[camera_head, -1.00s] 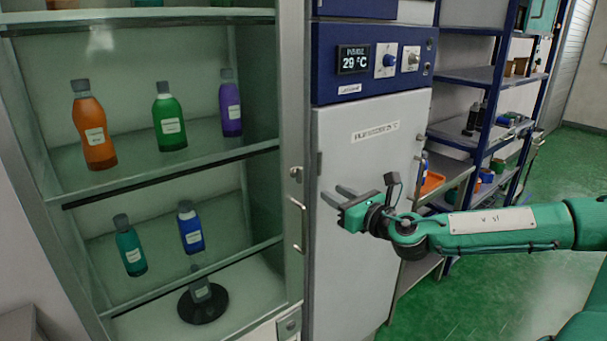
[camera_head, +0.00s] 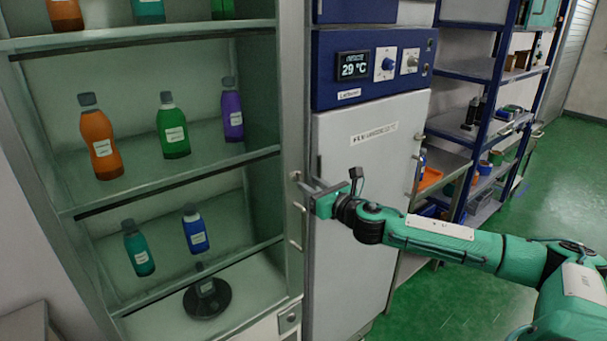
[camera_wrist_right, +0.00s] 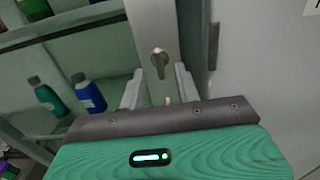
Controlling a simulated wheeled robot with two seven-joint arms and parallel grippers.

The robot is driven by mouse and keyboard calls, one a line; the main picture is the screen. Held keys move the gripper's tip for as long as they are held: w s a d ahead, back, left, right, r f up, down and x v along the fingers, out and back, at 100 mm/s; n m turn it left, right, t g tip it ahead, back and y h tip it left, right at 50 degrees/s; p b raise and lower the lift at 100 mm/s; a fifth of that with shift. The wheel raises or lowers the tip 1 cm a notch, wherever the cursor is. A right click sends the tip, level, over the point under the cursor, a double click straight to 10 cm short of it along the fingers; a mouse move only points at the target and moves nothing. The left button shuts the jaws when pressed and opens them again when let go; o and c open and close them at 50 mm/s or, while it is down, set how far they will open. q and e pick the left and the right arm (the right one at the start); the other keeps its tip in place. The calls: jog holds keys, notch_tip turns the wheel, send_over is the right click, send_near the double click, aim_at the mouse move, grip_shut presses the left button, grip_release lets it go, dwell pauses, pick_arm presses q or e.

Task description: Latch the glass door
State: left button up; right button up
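The glass door (camera_head: 293,110) of the tall cabinet is on the left in the head view, and its metal frame edge looks flush with the cabinet. A small metal latch (camera_head: 296,176) sits on that edge, above a bar handle (camera_head: 297,225). The latch also shows in the right wrist view as a rounded metal piece (camera_wrist_right: 160,62). My right gripper (camera_head: 304,185) is at the door edge by the latch. Contact cannot be told. My left gripper is not in view.
Several bottles, such as an orange one (camera_head: 100,142) and a green one (camera_head: 173,130), stand on shelves behind the glass. A grey incubator door (camera_head: 365,220) with a blue control panel (camera_head: 370,66) stands close to the right. Blue shelving (camera_head: 470,70) is farther right; green floor is open beyond.

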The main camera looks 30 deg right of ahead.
aim_at(301, 179)
jog(key=shift+w+a+p, duration=0.2)
jog(key=shift+w+p, duration=0.5)
jog(key=shift+w, duration=1.2)
grip_shut()
